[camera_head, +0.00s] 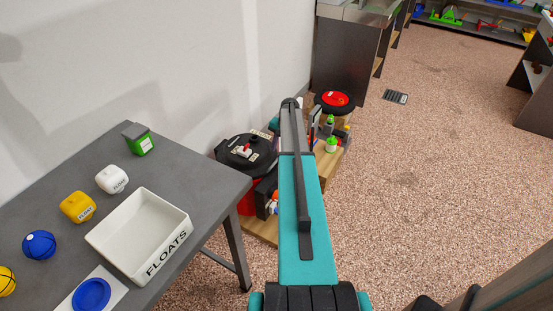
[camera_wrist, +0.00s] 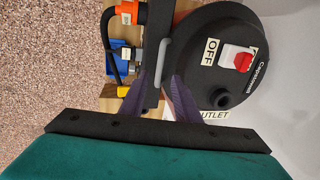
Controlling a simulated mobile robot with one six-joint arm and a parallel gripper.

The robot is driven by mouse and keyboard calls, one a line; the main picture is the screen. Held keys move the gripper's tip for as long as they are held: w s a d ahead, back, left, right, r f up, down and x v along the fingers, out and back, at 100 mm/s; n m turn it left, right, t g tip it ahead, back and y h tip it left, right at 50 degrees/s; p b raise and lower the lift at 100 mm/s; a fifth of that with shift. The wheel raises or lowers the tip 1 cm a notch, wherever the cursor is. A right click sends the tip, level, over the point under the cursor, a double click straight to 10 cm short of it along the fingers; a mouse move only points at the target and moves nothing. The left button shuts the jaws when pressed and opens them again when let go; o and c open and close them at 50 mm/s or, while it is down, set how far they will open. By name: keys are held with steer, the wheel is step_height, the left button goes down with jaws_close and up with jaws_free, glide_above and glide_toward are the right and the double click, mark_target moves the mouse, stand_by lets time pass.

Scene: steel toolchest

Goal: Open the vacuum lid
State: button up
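In the head view a matching black-topped drum (camera_head: 245,153) with a red body stands left of my arm. Farther back is a black round unit with a red disc (camera_head: 335,98) on top; I cannot tell which is the vacuum. My gripper's dark tapered fingers (camera_wrist: 165,78) are apart at the lid's left edge, near a black bar (camera_wrist: 157,50). Contact with the bar is unclear. My arm hides the gripper in the head view.
A grey table (camera_head: 190,165) at left holds a white FLOATS tray (camera_head: 108,242), small blocks and balls. A wooden board (camera_head: 260,229) carries the drum. Orange (camera_wrist: 130,12) and blue (camera_wrist: 118,58) fittings lie left of the fingers.

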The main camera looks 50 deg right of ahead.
mark_target(276, 161)
steer(key=shift+w+a+f, duration=0.1)
steer(key=shift+w+f, duration=0.1)
steer(key=shift+f, duration=0.95)
steer(key=shift+w+f, duration=0.25)
steer(key=shift+f, duration=0.95)
steer(key=shift+w+a+f, duration=0.1)
steer(key=shift+w+f, duration=0.1)
steer(key=shift+f, duration=0.95)
jaws_close()
